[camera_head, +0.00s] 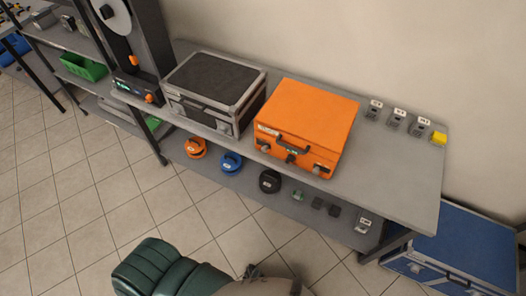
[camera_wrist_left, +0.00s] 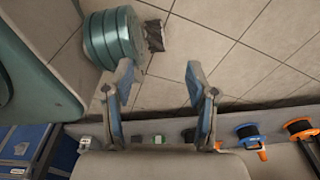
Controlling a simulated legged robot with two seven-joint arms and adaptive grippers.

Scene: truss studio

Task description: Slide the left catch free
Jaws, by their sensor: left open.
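The orange case (camera_head: 308,118) stands closed on the bench, its front facing me. Its left catch (camera_head: 265,146) is a small grey metal fitting on the front face, left of the dark handle. I cannot tell whether it is latched. A right catch (camera_head: 320,168) sits near the other front corner, with a central fitting (camera_head: 291,158) between them. My left gripper (camera_wrist_left: 159,80) is open and empty in the left wrist view, over the floor, apart from the case. In the head view my green-covered arm enters low, short of the bench. My right gripper is not in view.
A black-topped silver case (camera_head: 215,80) stands left of the orange case. Small tagged devices (camera_head: 396,118) and a yellow block (camera_head: 439,138) lie at the right. Orange (camera_head: 195,147) and blue (camera_head: 230,162) reels sit on the lower shelf. A blue case (camera_head: 460,245) stands on the floor.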

